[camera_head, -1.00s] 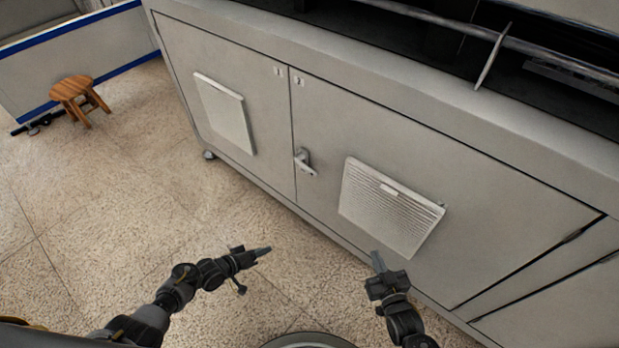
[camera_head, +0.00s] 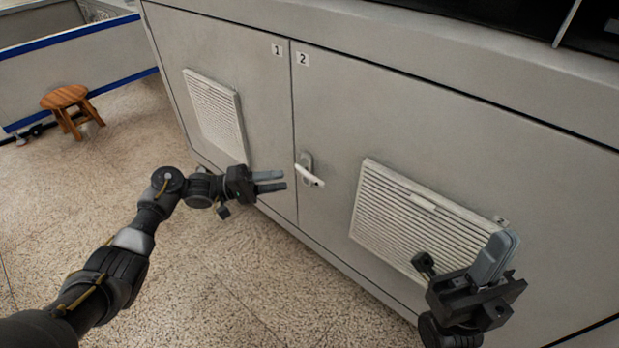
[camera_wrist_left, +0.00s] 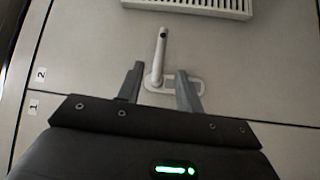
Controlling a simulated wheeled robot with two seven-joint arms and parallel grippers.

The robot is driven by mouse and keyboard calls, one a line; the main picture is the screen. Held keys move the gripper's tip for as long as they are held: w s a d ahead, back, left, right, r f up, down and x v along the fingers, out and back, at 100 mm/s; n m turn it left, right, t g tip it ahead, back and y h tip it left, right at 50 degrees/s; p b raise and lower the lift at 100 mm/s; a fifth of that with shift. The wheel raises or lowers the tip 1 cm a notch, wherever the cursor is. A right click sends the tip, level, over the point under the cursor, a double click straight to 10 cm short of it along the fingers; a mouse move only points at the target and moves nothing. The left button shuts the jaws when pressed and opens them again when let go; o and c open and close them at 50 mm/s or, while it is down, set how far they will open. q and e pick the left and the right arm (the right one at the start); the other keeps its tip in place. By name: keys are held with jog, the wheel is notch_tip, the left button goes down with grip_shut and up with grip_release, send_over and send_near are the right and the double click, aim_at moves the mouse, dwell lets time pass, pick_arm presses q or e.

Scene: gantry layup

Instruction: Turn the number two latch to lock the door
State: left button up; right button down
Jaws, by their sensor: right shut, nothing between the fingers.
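The number two latch (camera_head: 311,178) is a light lever on a small plate at the left edge of the door marked 2 (camera_head: 340,130). In the head view its lever sticks out to the right and slightly down. My left gripper (camera_head: 286,180) is open, just left of the latch, its fingers pointing at it. In the left wrist view the latch lever (camera_wrist_left: 160,58) shows ahead, its base seen between the two spread fingers (camera_wrist_left: 160,85). I cannot tell whether they touch it. My right gripper (camera_head: 508,240) is shut and empty, in front of the right vent.
A louvred vent (camera_head: 378,220) is on door 2, and another (camera_head: 212,110) is on the door marked 1 (camera_head: 262,90). A wooden stool (camera_head: 65,98) stands far left on the speckled floor (camera_head: 190,290). The floor before the cabinet is clear.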

aim_at(310, 175)
pick_arm(q)
jog(key=d, duration=0.3)
jog(key=w+d+b, duration=0.1)
jog(key=d, duration=0.2)
jog(key=d+r, duration=0.1)
jog(key=d, duration=0.2)
jog(key=shift+w+b, duration=0.2)
jog(key=shift+b, duration=0.15)
grip_shut()
